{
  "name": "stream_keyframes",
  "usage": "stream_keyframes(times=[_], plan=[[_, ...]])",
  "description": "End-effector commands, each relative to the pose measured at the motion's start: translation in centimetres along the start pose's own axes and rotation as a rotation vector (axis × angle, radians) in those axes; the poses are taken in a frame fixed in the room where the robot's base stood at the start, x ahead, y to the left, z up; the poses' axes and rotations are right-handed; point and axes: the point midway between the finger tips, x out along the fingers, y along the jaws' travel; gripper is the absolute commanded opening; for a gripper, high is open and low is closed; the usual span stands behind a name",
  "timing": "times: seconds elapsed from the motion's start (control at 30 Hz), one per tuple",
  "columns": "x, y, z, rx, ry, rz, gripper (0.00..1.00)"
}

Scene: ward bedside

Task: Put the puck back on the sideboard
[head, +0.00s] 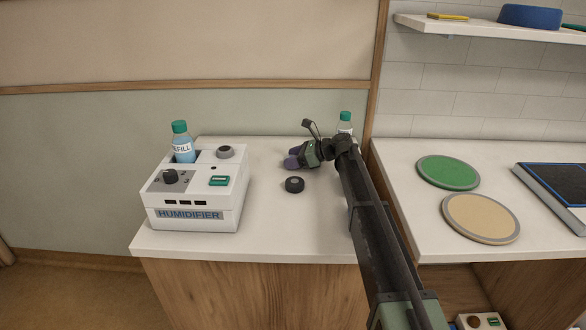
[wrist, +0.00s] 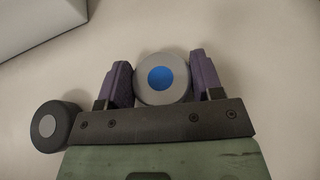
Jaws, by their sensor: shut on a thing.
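My gripper (head: 291,157) is low over the white top of the sideboard (head: 250,240), to the right of the humidifier. In the wrist view its two purple fingers (wrist: 160,68) are shut on a round grey puck with a blue centre (wrist: 162,78). I cannot make out this puck in the head view, and cannot tell whether it touches the sideboard. A second, dark puck with a grey centre (wrist: 52,126) sits just outside the fingers, at the left in the wrist view. It appears to be the black puck (head: 294,184) on the sideboard in the head view.
The white humidifier (head: 196,190) stands on the left, with a refill bottle (head: 182,143) in it and a grey round piece (head: 225,152) on top. Another bottle (head: 345,123) stands behind my arm.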

Motion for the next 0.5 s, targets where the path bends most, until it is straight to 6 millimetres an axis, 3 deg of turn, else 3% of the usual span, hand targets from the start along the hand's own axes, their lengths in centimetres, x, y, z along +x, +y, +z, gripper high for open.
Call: stream_keyframes(times=[0.27, 0.3, 0.47, 0.5], plan=[[0.07, 0.03, -0.19, 0.0, 0.002, 0.0, 0.22], [0.08, 0.03, -0.21, 0.0, 0.003, 0.0, 0.62], [0.03, 0.03, -0.09, 0.0, 0.003, 0.0, 0.86], [0.03, 0.03, -0.09, 0.0, 0.003, 0.0, 0.86]])
